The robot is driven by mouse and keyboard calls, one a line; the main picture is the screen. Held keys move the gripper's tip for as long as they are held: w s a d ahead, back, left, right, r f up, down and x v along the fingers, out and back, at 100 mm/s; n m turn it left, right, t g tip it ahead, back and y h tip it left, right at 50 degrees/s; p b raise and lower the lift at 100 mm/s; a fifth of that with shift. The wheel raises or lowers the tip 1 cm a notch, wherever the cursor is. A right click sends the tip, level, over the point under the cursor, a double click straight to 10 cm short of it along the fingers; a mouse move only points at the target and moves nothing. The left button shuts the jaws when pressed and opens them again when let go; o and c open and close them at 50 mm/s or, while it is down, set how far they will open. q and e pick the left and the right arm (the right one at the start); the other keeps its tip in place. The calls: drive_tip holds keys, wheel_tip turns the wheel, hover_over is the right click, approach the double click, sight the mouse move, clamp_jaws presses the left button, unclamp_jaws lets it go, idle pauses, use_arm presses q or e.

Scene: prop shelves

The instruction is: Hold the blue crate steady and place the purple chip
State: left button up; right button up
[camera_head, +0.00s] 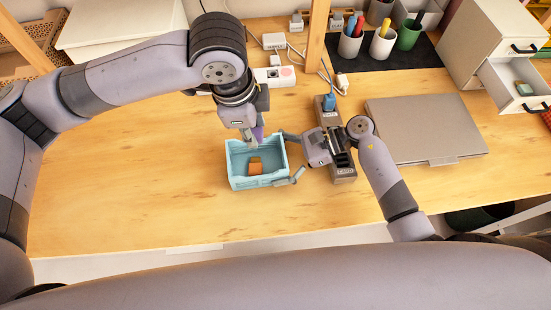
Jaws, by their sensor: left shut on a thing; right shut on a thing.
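The blue crate (238,183) is light blue and open-topped, and stands upright on the wooden table. An orange-brown block (255,168) lies inside it. My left gripper (252,138) points down over the crate's back part and is shut on the purple chip (259,132), of which only a small part shows. I cannot tell whether the chip touches the crate. My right gripper (294,156) comes from the right, with its fingers at the crate's right side. It is shut on the crate, though the exact contact is hard to see.
A power strip (344,176) with a blue plug lies just right of the crate, partly behind my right gripper. A closed grey laptop (424,130) lies further right. Pen cups (382,45) and a drawer unit (490,45) stand at the back right. The table's left part is clear.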

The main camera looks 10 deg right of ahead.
idle(0.3)
use_arm(q)
drive_tip(key=shift+w+a+f+m+g, duration=0.15)
drive_tip(key=shift+f+m, duration=0.6)
drive_tip(key=shift+f, duration=0.8)
drive_tip(key=shift+s+a+f+m+g, duration=0.1)
drive_tip(key=shift+f+m, duration=0.6)
drive_tip(key=shift+f, duration=0.85)
drive_tip(key=shift+w+a+f+m+g, duration=0.15)
drive_tip(key=shift+f+m, duration=0.6)
drive_tip(key=shift+f, duration=0.8)
drive_tip(key=shift+f, duration=0.15)
drive_tip(key=shift+f, duration=2.15)
drive_tip(key=o, duration=1)
drive_tip(key=shift+s, duration=0.1)
drive_tip(key=shift+o, duration=0.2)
